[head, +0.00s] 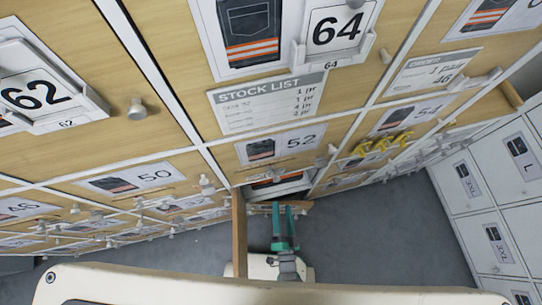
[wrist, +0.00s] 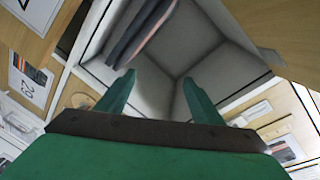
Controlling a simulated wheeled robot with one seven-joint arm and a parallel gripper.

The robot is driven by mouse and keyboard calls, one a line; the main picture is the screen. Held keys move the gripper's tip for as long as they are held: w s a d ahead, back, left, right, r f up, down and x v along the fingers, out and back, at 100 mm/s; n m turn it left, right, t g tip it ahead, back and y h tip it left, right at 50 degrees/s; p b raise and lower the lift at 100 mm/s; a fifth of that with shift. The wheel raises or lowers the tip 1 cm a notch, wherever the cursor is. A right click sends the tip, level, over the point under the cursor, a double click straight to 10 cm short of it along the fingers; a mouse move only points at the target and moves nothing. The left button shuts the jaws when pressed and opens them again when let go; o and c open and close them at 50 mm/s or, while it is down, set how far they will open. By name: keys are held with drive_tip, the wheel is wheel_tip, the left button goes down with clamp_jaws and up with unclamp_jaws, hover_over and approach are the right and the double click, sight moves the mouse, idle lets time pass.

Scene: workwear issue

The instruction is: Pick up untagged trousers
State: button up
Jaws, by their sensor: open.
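My gripper (head: 283,208) is green and open, with empty jaws, at the mouth of an open compartment (head: 291,188) low in the wooden locker wall. In the wrist view its two fingers (wrist: 158,77) stand apart and point into the pale grey interior. Folded dark cloth (wrist: 142,30) with a pinkish edge lies inside, beyond and above the fingers, not touching them. Dark cloth with an orange band also shows in the head view (head: 272,182). I cannot tell whether it is trousers or bears a tag; most of it is hidden.
An open wooden door (head: 239,235) stands just left of my gripper. Closed doors with knobs and picture labels surround the opening. Yellow items (head: 383,145) hang by the door labelled 54. White lockers (head: 490,195) stand at right. The grey floor (head: 375,235) between is clear.

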drive_tip(key=w+a+f+m, duration=0.2)
drive_tip(key=w+f+m, duration=0.4)
drive_tip(key=f, duration=0.3)
drive_tip(key=shift+t+y, duration=0.3)
drive_tip(key=shift+y, duration=0.2)
drive_tip(key=w, duration=0.3)
drive_tip(key=w+a, duration=0.1)
drive_tip(key=w, duration=0.6)
drive_tip(key=shift+w+a+f, duration=0.15)
drive_tip(key=shift+a, duration=0.15)
drive_tip(key=shift+m, duration=0.3)
clamp_jaws()
drive_tip(key=shift+d, duration=0.1)
